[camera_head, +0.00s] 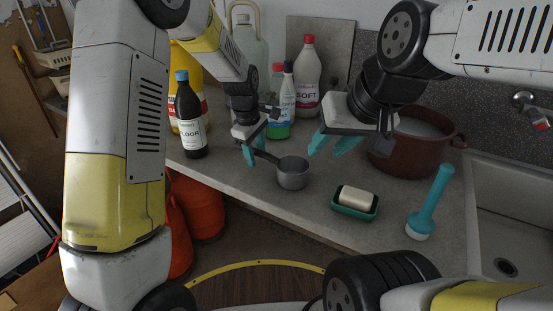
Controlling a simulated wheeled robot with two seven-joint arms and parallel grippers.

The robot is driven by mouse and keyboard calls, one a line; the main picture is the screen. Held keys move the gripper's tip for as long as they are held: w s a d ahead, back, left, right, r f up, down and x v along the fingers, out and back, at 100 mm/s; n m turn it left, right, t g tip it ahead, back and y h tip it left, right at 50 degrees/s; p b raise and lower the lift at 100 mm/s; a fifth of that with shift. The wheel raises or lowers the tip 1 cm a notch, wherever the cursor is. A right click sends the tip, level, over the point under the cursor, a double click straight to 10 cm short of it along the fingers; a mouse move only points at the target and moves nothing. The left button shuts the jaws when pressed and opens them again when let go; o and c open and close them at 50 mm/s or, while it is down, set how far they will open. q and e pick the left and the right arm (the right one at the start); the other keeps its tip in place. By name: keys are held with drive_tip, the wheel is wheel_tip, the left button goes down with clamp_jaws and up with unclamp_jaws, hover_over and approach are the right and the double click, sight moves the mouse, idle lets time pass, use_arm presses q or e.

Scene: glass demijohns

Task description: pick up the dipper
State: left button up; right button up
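The dipper (292,176) is a small grey metal cup with a dark handle, standing on the grey worktop near its front edge. Its handle (266,156) points left and up towards my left gripper. My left gripper (251,152) points down with its teal fingertips right at the handle's end. The fingers overlap in this view, so I cannot tell whether they are closed on the handle or only beside it. My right gripper (333,143) is open and empty, above the worktop to the right of the dipper, with its two teal fingers apart.
A soap bar (357,198) in a green dish (355,211) and a teal brush (430,205) lie to the right. A brown pot (405,157) stands behind them, beside the sink (520,210). A dark bottle (188,120) and several others stand left and behind.

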use_arm(q)
clamp_jaws()
idle(1.2)
